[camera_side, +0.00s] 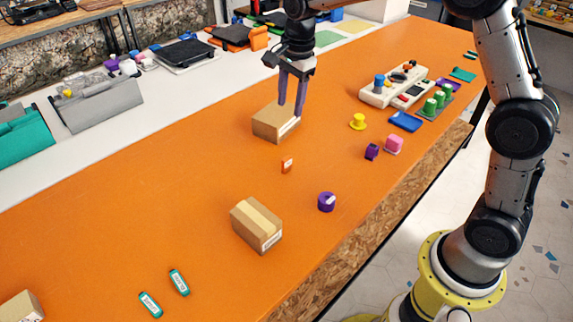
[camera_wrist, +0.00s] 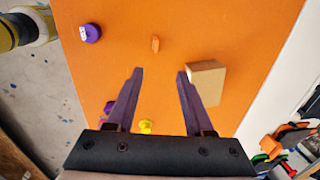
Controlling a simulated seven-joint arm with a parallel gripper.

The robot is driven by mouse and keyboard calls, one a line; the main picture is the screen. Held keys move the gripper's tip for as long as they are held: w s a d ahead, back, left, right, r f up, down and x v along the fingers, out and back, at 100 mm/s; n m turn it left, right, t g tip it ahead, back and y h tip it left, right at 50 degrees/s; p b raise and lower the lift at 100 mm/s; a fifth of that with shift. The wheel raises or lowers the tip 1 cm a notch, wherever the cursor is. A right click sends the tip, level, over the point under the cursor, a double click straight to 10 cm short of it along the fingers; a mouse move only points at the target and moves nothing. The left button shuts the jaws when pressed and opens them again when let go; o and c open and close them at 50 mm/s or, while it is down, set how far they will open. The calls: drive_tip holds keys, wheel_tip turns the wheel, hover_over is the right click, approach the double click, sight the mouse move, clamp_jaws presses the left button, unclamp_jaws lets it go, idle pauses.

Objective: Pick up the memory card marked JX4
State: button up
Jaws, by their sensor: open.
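No marking JX4 can be read in either view, so I cannot tell which thing is that memory card. Small labelled pieces lie on the orange table: an orange one (camera_side: 287,165) near the middle and two teal ones, (camera_side: 150,304) and (camera_side: 179,282), at the front left. The orange piece also shows in the wrist view (camera_wrist: 155,44), beyond the fingertips. My gripper (camera_side: 290,108) is open and empty, pointing down above the table by a cardboard box (camera_side: 270,124). In the wrist view my gripper (camera_wrist: 160,72) has its right finger beside that box (camera_wrist: 207,80).
Another taped box (camera_side: 257,226) and a purple cylinder (camera_side: 326,202) stand nearer the front. The left-middle table is clear.

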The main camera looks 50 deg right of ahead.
sight(287, 158)
drive_tip(key=shift+g, duration=0.8)
drive_tip(key=f, duration=0.9)
drive_tip(key=w+f, duration=0.1)
drive_tip(key=f, duration=0.4)
drive_tip(key=shift+f, duration=0.35)
drive_tip(key=shift+w+d+f, duration=0.1)
drive_tip(key=shift+w+f, duration=0.1)
drive_tip(key=shift+f, duration=1.4)
drive_tip(key=shift+w+d+f, duration=0.1)
drive_tip(key=shift+w+f, duration=0.05)
drive_tip(key=shift+f, duration=1.4)
drive_tip(key=shift+c, duration=0.3)
clamp_jaws()
